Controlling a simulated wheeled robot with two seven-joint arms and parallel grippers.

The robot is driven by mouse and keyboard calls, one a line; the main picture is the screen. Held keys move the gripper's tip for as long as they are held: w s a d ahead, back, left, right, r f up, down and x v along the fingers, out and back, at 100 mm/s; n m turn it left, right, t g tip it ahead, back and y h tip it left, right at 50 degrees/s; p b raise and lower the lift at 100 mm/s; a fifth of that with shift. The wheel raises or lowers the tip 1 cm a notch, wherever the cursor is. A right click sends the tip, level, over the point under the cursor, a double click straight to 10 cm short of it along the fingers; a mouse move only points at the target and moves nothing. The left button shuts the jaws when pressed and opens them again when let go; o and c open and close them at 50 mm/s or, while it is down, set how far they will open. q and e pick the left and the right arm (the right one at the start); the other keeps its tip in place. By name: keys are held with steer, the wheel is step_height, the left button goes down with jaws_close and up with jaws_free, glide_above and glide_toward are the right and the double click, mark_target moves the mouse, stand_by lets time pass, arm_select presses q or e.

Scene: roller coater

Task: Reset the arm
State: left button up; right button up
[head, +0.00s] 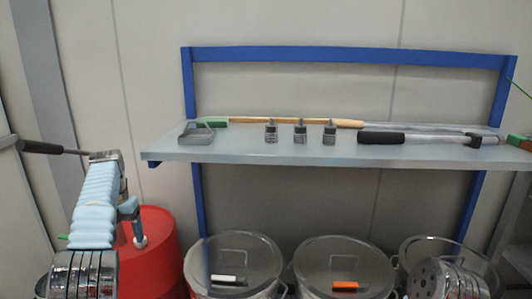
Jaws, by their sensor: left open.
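My left arm, with a pale blue sleeve and chrome joints, rises at the left of the head view. Its gripper (134,222) hangs small and partly hidden beside the sleeve, in front of a red drum (155,262). I see nothing held between its fingers, and it is apart from the shelf. Chrome joints of my right arm show at the lower right, but its gripper is not in view.
A blue-framed shelf (240,153) holds a grey tray (196,137), a wooden stick (300,121), three small bottles (300,132) and a black-gripped pole (381,138). Lidded bins (235,258) stand below. A black handle (40,147) sticks out at the far left.

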arm_select(q)
step_height(320, 180, down, 19)
steer(key=m, duration=0.8)
steer(key=s+d+f+m+h, duration=0.1)
steer(key=s+d+f+m, duration=0.35)
steer(key=f, duration=0.35)
steer(key=s+d+f+m, duration=0.4)
steer(key=d+f+m, duration=0.1)
steer(key=f, duration=0.3)
steer(key=s+d+f+m+h, duration=0.1)
steer(key=s+d+f+m, duration=0.1)
steer(key=s+d+m, duration=0.7)
steer(key=s+d+f+m+h, duration=0.2)
steer(key=s+d+m, duration=0.6)
steer(key=s, duration=0.6)
steer(key=shift+s+d+m+t, duration=0.3)
steer(key=shift+s+d+m, duration=0.05)
steer(key=shift+d, duration=0.55)
steer(key=shift+a, duration=0.1)
